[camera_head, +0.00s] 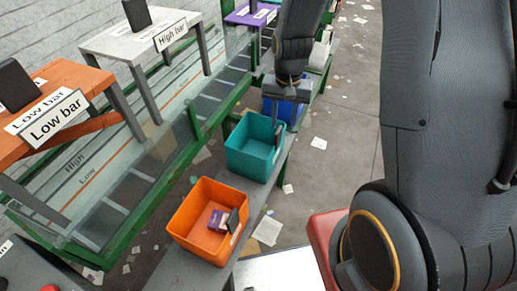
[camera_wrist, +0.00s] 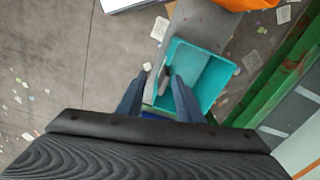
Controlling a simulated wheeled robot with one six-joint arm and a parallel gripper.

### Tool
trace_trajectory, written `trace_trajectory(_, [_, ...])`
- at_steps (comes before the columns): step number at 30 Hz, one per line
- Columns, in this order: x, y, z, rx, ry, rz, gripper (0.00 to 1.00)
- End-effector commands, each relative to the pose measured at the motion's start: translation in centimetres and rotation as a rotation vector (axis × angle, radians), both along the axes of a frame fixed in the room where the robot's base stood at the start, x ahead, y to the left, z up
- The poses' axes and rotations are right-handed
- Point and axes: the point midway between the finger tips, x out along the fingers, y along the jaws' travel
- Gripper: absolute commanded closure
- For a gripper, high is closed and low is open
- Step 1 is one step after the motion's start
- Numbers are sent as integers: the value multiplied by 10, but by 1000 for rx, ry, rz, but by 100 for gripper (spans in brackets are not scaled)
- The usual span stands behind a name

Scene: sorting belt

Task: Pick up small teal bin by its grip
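The small teal bin (camera_head: 250,158) stands upright on a grey ledge, between an orange bin and a blue bin. It is open-topped and looks empty. In the wrist view the teal bin (camera_wrist: 208,75) lies ahead of my fingers, with a small grey grip (camera_wrist: 164,82) on its near-left side. My gripper (camera_head: 277,128) is above the right rear edge of the bin, pointing down. In the wrist view my gripper (camera_wrist: 162,76) has its two fingers apart, with the grip between or just below the tips. I cannot tell whether they touch it.
An orange bin (camera_head: 187,232) holding small boxes stands nearer on the grey ledge (camera_head: 264,194). A blue bin (camera_head: 288,110) is just behind the teal one. Green rails and a glass-sided belt run along the left. Paper scraps litter the floor (camera_head: 345,135).

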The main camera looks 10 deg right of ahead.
Motion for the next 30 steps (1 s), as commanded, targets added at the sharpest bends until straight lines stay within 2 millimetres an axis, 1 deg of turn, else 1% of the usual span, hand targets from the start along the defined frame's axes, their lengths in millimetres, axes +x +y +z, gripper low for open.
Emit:
trace_trajectory(1, [9,0,-19,0,9,-41,67])
trace_trajectory(3, [21,0,-38,0,13,-93,67])
trace_trajectory(6, [32,-1,-59,1,15,-152,67])
trace_trajectory(9, [39,-1,-74,1,17,-191,67])
trace_trajectory(16, [44,-2,-92,1,17,-224,67])
trace_trajectory(21, [43,-2,-107,1,19,-223,67])
trace_trajectory(26, [43,-3,-118,1,19,-222,67])
trace_trajectory(30, [42,-4,-133,1,20,-222,67])
